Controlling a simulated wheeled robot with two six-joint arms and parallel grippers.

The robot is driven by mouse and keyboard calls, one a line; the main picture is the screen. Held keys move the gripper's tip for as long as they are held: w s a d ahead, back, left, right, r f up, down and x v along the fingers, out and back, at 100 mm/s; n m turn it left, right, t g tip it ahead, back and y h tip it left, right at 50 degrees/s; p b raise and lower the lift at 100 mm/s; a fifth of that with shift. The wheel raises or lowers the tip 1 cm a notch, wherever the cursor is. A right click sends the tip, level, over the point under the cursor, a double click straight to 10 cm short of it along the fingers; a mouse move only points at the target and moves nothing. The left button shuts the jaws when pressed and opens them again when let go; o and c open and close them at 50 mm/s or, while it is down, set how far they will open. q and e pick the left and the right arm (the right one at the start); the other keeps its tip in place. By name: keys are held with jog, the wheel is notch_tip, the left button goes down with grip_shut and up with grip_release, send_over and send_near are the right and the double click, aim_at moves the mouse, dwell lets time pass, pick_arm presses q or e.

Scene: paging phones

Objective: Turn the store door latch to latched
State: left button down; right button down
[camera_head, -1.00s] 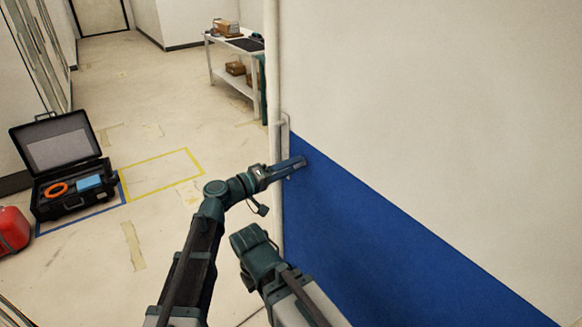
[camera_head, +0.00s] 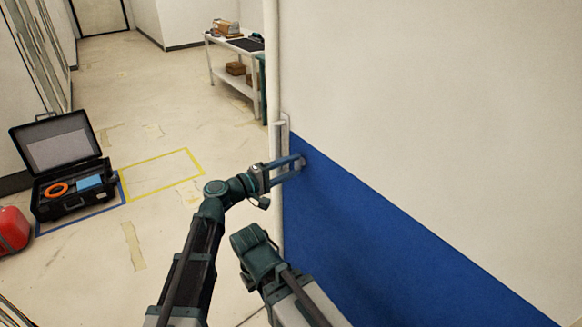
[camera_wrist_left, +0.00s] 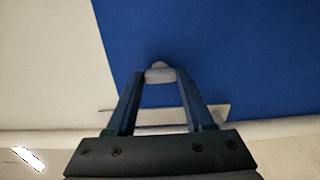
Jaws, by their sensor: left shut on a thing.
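The store door latch (camera_wrist_left: 160,72) is a small pale grey knob on the blue part of the white-and-blue door panel (camera_head: 400,120). My left gripper (camera_head: 300,163) reaches it near the panel's left edge. In the left wrist view the gripper's two fingers (camera_wrist_left: 160,76) are apart but closed on the knob's sides. In the head view the latch is mostly hidden by the fingers, and I cannot read its latched or unlatched position. My right gripper does not show; only part of my other arm is in view.
A white upright edge and pale bracket (camera_head: 285,130) stand just left of the latch. An open black case (camera_head: 65,175) and a red object (camera_head: 12,230) lie on the floor at left. A white table (camera_head: 238,65) stands behind.

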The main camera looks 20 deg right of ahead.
pick_arm(q)
jog(key=shift+c, duration=1.4)
grip_release()
jog(key=v, duration=1.3)
jog(key=shift+a, duration=0.4)
